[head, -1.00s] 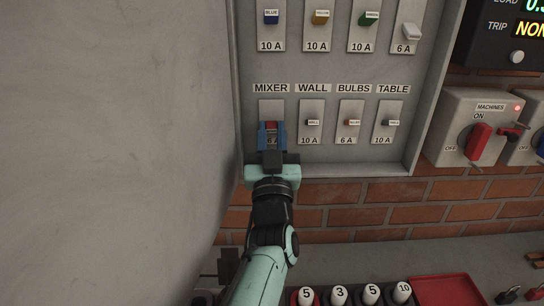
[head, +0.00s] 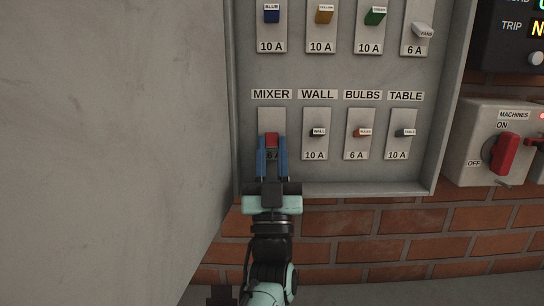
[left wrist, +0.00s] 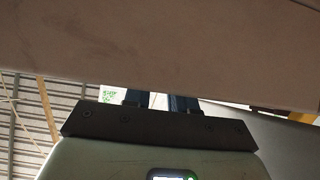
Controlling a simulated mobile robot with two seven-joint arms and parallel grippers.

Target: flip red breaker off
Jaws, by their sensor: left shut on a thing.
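The red breaker (head: 271,140) is the switch under the MIXER label in the lower row of the grey panel. My left gripper (head: 271,152) comes up from below, with one blue finger on each side of the red lever, and is shut on it. The fingers partly cover its plate and rating label. Whether the lever stands up or down is hard to tell. In the left wrist view the two dark blue fingers (left wrist: 160,102) run up behind a large beige surface that hides their tips. My right gripper is out of view.
The WALL (head: 318,132), BULBS (head: 361,132) and TABLE (head: 405,132) breakers sit to the right in the same row. More breakers are above. The panel's raised lower rim (head: 350,189) is close to my gripper. A red MACHINES switch (head: 505,153) is at the right.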

